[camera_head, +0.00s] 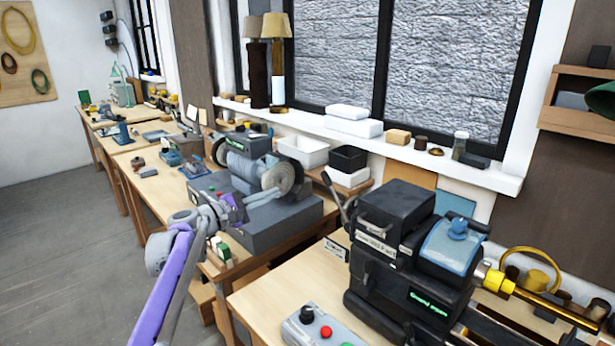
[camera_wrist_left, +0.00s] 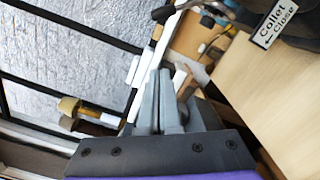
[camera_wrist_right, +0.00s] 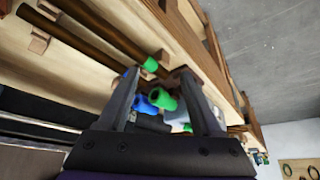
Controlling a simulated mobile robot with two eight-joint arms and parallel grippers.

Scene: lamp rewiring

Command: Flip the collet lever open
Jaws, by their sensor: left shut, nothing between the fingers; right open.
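The collet lever (camera_head: 334,193) is a dark bar rising from the left end of the dark lathe headstock (camera_head: 385,240) in the head view, tilted up to the left. A small "Collet Close" sign (camera_head: 335,248) is below it; the sign also shows at the upper right of the left wrist view (camera_wrist_left: 275,24). My left gripper (camera_head: 278,192) is shut and empty, left of the lever and apart from it. Its grey fingers show in the left wrist view (camera_wrist_left: 158,75). My right gripper (camera_wrist_right: 158,75) is open and empty, seen only in the right wrist view.
A grey machine (camera_head: 260,225) stands behind my left gripper. A control box with a red button (camera_head: 326,332) sits before the headstock. A brass rod (camera_head: 540,300) sticks out at its right. Green and blue cylinders (camera_wrist_right: 160,98) appear beyond my right fingers. Bare bench top (camera_head: 285,290) lies left of the headstock.

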